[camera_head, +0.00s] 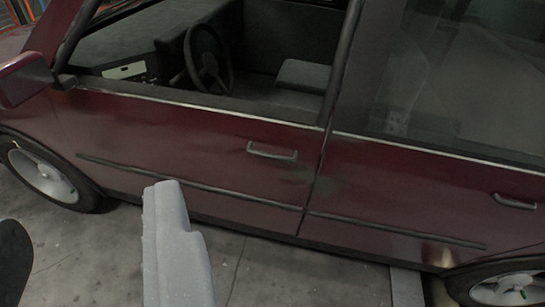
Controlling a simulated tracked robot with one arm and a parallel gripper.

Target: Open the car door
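A dark red car stands side-on across the view. Its front door (190,135) is flush with the body and looks shut. The front door's handle (272,152) sits near the door's rear edge, below the window line. My gripper (165,190) shows as a pale grey finger rising from the bottom edge, left of and below the handle. It appears clear of the handle, with nothing seen in its grasp. Its other finger cannot be made out, so its opening is unclear.
The rear door (415,190) with its own handle (515,201) is to the right. A side mirror (25,80) juts out at the left. The front window is open onto a steering wheel (207,60). Bare concrete floor (300,275) lies before the car. A dark shape (14,262) is at lower left.

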